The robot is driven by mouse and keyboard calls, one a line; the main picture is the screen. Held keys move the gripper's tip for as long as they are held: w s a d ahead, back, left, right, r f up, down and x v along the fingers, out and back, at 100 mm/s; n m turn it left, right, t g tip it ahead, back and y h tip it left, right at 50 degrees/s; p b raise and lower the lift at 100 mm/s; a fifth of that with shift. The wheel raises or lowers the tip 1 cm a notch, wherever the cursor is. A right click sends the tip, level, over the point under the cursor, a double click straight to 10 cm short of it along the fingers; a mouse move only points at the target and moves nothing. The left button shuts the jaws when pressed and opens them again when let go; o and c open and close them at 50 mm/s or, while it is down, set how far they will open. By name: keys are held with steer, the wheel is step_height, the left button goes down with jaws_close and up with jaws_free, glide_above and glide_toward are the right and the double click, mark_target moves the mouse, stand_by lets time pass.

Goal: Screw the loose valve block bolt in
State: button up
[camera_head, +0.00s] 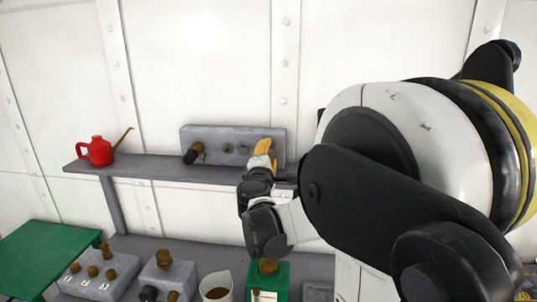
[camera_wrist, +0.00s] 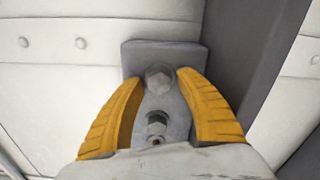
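A grey block (camera_head: 215,134) stands on the shelf against the wall. A dark knob with a brass-coloured part (camera_head: 194,152) sticks out at its left, and small grey bolt heads (camera_head: 228,148) show right of that. My gripper (camera_head: 263,152) is at the block's right end and hides part of it. In the wrist view my gripper (camera_wrist: 160,80) is open, its two orange fingers apart over the grey block (camera_wrist: 133,55). A grey hex bolt head (camera_wrist: 160,76) lies between the fingertips, without clear contact. A second hex bolt (camera_wrist: 156,123) is closer to the palm. I cannot tell which is loose.
A red oil can (camera_head: 96,151) stands at the shelf's left end. Below, a bench (camera_head: 215,250) holds grey blocks with brass knobs (camera_head: 98,276), a white cup (camera_head: 216,287) and a green box (camera_head: 267,281). A green table (camera_head: 40,258) stands at lower left.

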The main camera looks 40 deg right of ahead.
steer(key=shift+a, duration=0.1)
steer(key=v, duration=1.2)
